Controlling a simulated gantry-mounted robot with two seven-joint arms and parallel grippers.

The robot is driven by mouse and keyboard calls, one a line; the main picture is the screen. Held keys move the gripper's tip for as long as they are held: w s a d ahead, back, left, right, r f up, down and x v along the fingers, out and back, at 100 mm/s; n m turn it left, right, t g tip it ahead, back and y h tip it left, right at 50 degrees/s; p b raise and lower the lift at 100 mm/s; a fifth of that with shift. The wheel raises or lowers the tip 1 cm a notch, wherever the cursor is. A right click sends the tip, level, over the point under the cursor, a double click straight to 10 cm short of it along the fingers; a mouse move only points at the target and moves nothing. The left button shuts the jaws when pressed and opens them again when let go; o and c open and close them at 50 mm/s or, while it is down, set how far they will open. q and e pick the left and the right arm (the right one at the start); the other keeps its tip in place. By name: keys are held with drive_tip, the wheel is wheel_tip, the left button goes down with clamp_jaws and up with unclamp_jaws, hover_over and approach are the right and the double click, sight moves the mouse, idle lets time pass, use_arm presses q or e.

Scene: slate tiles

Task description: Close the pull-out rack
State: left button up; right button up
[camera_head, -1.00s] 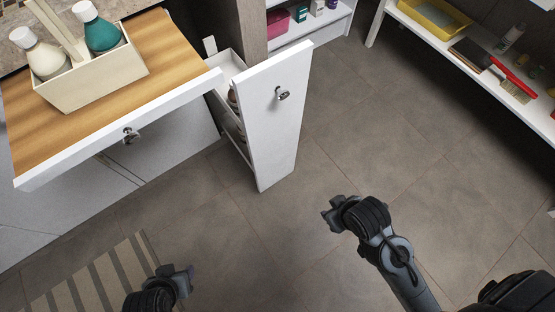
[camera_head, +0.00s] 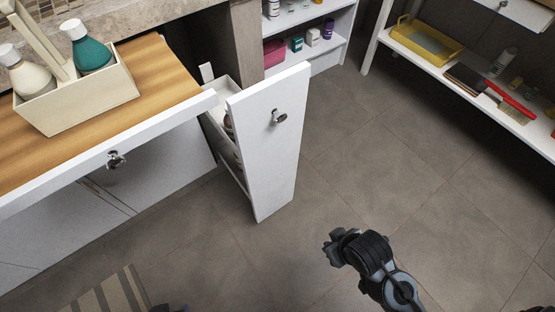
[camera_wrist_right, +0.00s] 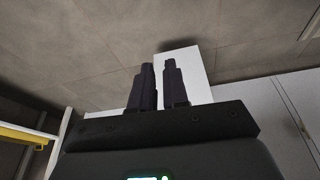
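The pull-out rack (camera_head: 262,150) stands out from the cabinet in the head view, with a tall white front panel and a round metal knob (camera_head: 280,117). Items inside it are mostly hidden behind the panel. The rack front also shows beyond my fingers in the right wrist view (camera_wrist_right: 196,75). My right gripper (camera_head: 330,247) is over the floor, to the right of and nearer than the rack, touching nothing. Its two dark fingers (camera_wrist_right: 159,86) are apart with a narrow empty gap. Only a dark bit of my left gripper (camera_head: 168,308) shows at the bottom edge.
An open white shelf (camera_head: 330,58) stands behind; a low bench (camera_head: 470,92) with a yellow tray is at right. The tiled floor between is clear.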

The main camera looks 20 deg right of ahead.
drive_tip(key=shift+w+a+r+m+t, duration=0.1)
drive_tip(key=shift+w+m+t, duration=0.2)
drive_tip(key=shift+w+m, duration=0.15)
clamp_jaws()
drive_tip(key=m+t+y+p, duration=0.4)
drive_tip(key=m+t+p, duration=0.9)
drive_tip(key=m+p, duration=0.15)
approach(283, 127)
drive_tip(key=s+a+f, duration=0.2)
drive_tip(key=s+f, duration=0.1)
drive_tip(key=s, duration=0.2)
wheel_tip(283, 127, up, 8)
drive_tip(key=s+d+m+p, duration=0.1)
drive_tip(key=s+m+p, duration=0.1)
drive_tip(key=p, duration=0.9)
drive_tip(key=b+x, duration=0.5)
drive_tip(key=x, duration=0.8)
drive_tip(key=shift+w, duration=0.25)
